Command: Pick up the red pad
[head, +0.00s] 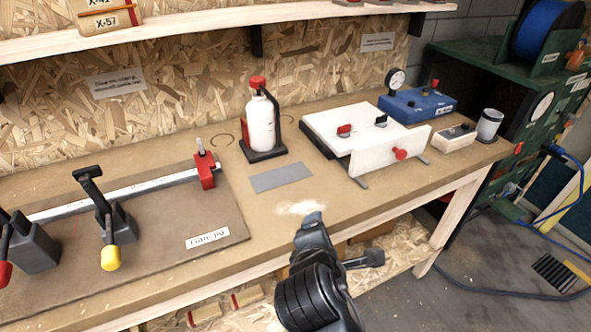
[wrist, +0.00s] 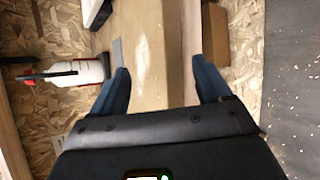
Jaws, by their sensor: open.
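No item is plainly a red pad; several small red parts show, and I cannot tell which one it is. A small red piece (head: 345,130) sits on top of the white box on the bench. A round red knob (head: 400,154) is on the box's front panel. Red-ended pieces (head: 237,300) lie on the lower shelf under the bench. My gripper (wrist: 160,72) is open and empty, its two fingers apart over the bench's front edge in the wrist view. In the head view it is at the lower middle, apart from all these red parts.
A white bottle with a red cap (head: 262,122) stands on the bench (head: 335,205) behind a grey plate (head: 281,177). A lever fixture (head: 205,170) is left. A blue gauge box (head: 415,105) and a grey-white cup (head: 489,124) are right.

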